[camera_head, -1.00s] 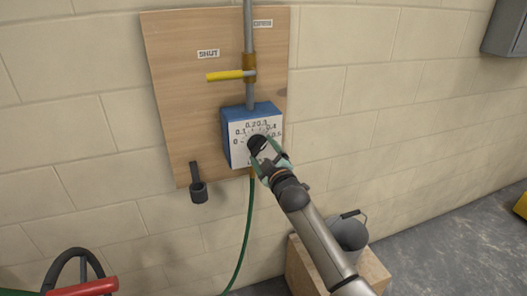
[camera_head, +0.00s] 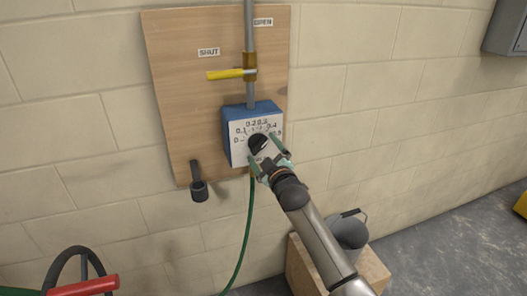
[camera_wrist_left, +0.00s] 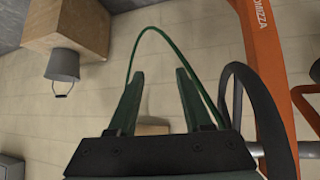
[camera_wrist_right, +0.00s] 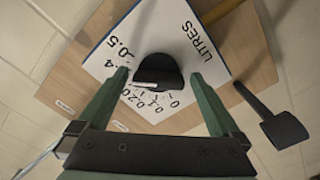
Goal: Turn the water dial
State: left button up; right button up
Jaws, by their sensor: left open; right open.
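The water dial (camera_head: 257,144) is a round black knob on the white face of a blue box (camera_head: 236,113), marked 0 to 0.5. Its white pointer aims to the upper right, near 0.4; the exact mark is hard to read. My right gripper (camera_head: 268,153) is open just in front of the dial. In the right wrist view, the dial (camera_wrist_right: 158,75) shows between the spread fingers (camera_wrist_right: 160,76), with a gap on each side. My left gripper (camera_wrist_left: 160,75) is open and empty, away from the dial, and is not seen in the head view.
A black holder (camera_head: 198,188) hangs at lower left of the board. A green hose (camera_head: 245,230) drops below. A grey bucket (camera_head: 349,231) stands on a wooden block (camera_head: 298,262) below right.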

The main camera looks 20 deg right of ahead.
jog(key=s, duration=1.2)
jog(key=shift+s+d, duration=0.25)
jog(key=s+a+f+m+g+y, duration=0.1)
jog(key=s+a+f+m+g, duration=0.1)
jog(key=s+f, duration=1.3)
jog(key=s+a+f+m+g, duration=0.2)
jog(key=s+f+m+g, duration=0.3)
jog(key=s+f, duration=1)
jog(key=shift+a+f+g+y, duration=0.3)
jog(key=shift+f+g+y, duration=0.1)
jog(key=shift+g, duration=0.4)
